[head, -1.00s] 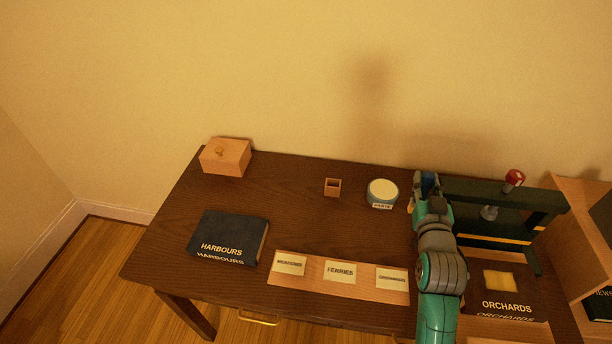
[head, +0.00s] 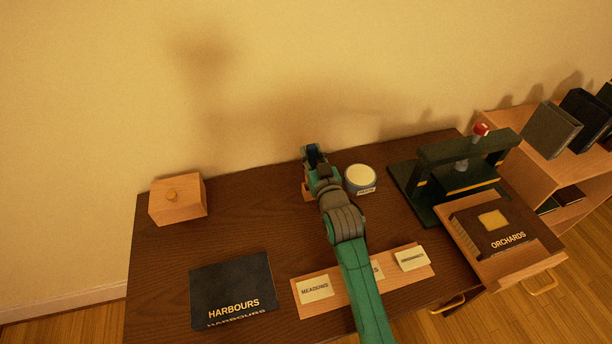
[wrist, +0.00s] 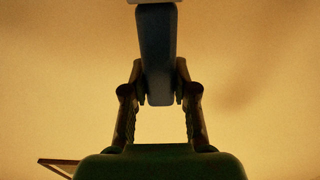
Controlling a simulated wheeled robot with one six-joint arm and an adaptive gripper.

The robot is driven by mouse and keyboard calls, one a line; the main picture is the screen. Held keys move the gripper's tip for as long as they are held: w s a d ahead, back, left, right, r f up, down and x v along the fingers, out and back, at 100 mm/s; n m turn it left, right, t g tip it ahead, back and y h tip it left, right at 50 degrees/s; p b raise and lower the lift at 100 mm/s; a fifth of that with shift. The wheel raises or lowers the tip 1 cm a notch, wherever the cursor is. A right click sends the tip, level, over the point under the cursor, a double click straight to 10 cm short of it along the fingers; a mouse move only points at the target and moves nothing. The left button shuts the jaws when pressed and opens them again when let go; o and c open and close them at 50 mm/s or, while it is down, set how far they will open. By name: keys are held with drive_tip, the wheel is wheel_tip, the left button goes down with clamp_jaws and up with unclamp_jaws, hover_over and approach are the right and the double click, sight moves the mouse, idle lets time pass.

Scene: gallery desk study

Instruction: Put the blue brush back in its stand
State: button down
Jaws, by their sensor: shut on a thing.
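My gripper (head: 314,156) is over the back of the desk, just left of the paste pot. It is shut on the blue brush (wrist: 155,45). In the wrist view the brush's flat blue body stands between the two fingers (wrist: 158,88), with a pale end at the top edge of the picture. In the head view the brush is mostly hidden by the gripper. The stand, a small square wooden holder (head: 307,194), shows only in part behind and below my gripper. I cannot tell whether the brush touches it.
The paste pot (head: 361,179) stands close right of the gripper. A wooden box (head: 178,199) and the HARBOURS book (head: 233,289) are at left. A label board (head: 326,308) lies in front. A dark press (head: 443,165) and the ORCHARDS book (head: 497,222) are at right. The desk's left middle (head: 245,215) is clear.

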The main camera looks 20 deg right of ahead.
drive_tip(key=shift+f, duration=3.1)
drive_tip(key=shift+f, duration=0.1)
drive_tip(key=c, duration=0.9)
unclamp_jaws()
drive_tip(key=s, duration=1.2)
